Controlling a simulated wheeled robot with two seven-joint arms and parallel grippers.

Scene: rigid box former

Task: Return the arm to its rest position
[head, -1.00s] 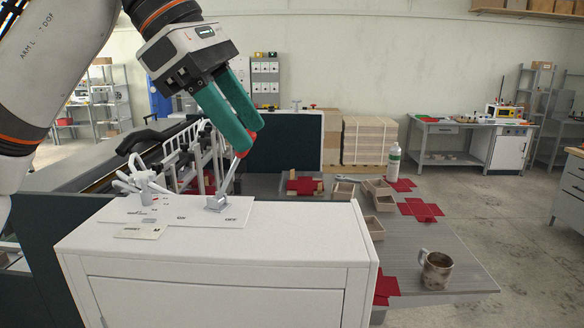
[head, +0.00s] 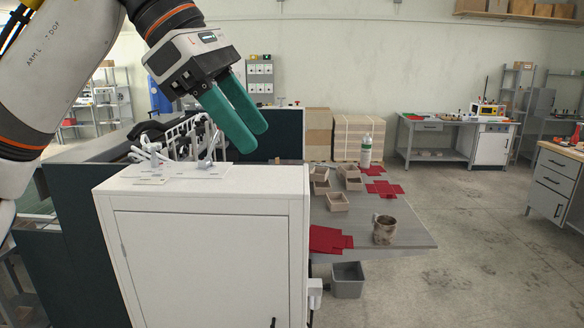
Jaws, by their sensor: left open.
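My left arm comes in from the upper left. My left gripper (head: 246,122) has two green fingers that point down and to the right. They are apart with nothing between them. The gripper hangs above the back edge of the white cabinet (head: 210,255). A plate with a small lever (head: 209,160) lies on the cabinet top, below and left of the fingertips, and the gripper appears clear of it. My right gripper is not in view.
A grey table (head: 405,232) stands right of the cabinet. It holds a mug (head: 384,229), small boxes (head: 337,202), red flat blanks (head: 384,188) and a white bottle (head: 366,151). A grey bin (head: 347,280) is below. Open floor lies at the right.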

